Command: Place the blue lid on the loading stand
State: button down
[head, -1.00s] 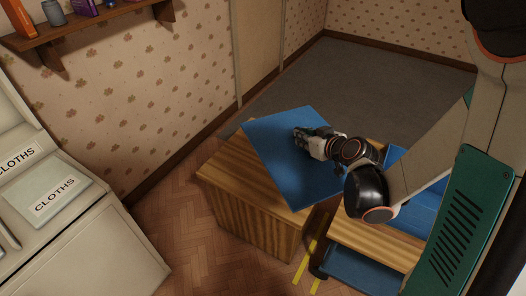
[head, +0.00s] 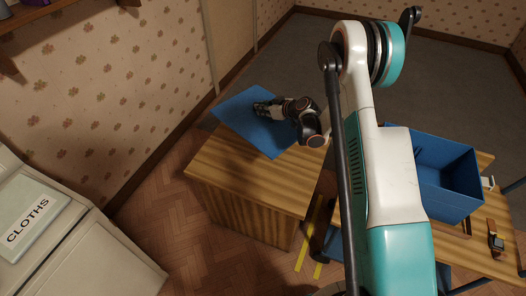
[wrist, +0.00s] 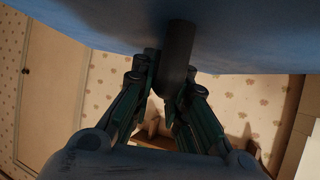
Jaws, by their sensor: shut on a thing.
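The blue lid (head: 245,122) is a flat square panel over the far part of the wooden block-like stand (head: 240,178), which I take to be the loading stand. The lid's far side reaches past the stand's top. My gripper (head: 263,109) is above the lid's middle. In the wrist view my gripper (wrist: 167,85) is shut on a dark round knob (wrist: 179,45) on the blue lid (wrist: 250,50). I cannot tell whether the lid touches the stand; its underside is hidden.
An open blue box (head: 445,185) stands on a wooden table (head: 470,245) at the right, with a watch (head: 495,240) beside it. Yellow strips (head: 310,240) mark the floor by the stand. A white cabinet with a "CLOTHS" label (head: 28,220) is at the left.

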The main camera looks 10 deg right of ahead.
notch_tip(320, 180, down, 20)
jog(key=b, duration=0.6)
jog(key=shift+w+f+b, duration=0.1)
jog(key=shift+f+b, duration=0.1)
jog(key=shift+b, duration=0.2)
jog(key=shift+r, duration=0.1)
jog(key=c, duration=1.6)
grip_release()
